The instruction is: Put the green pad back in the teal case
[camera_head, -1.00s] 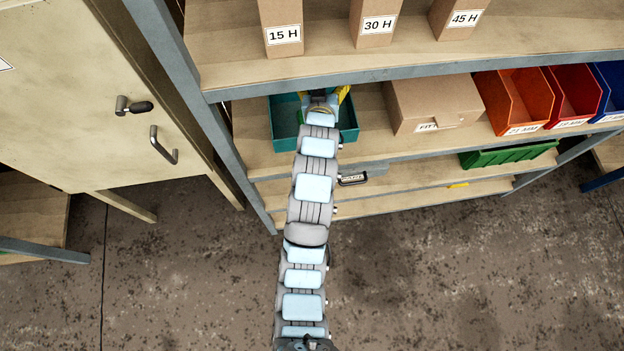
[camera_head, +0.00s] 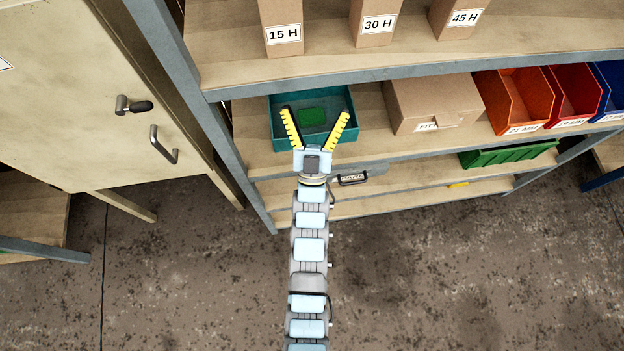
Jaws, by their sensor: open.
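The teal case (camera_head: 283,137) is an open tray on the middle shelf, near the left upright. The green pad (camera_head: 312,116) lies inside it, toward the middle of its floor. My gripper (camera_head: 315,114) is open, with its two yellow fingers spread wide in a V. Nothing is between the fingers. The fingers are over the front part of the case in the picture, with the pad showing between and beyond them. The palm is in front of the case's front edge.
A cardboard box (camera_head: 430,103) stands right of the case, then an orange bin (camera_head: 513,100) and a red bin (camera_head: 574,93). The upper shelf edge (camera_head: 420,77) runs above. A green bin (camera_head: 508,154) is on a lower shelf. The floor in front is clear.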

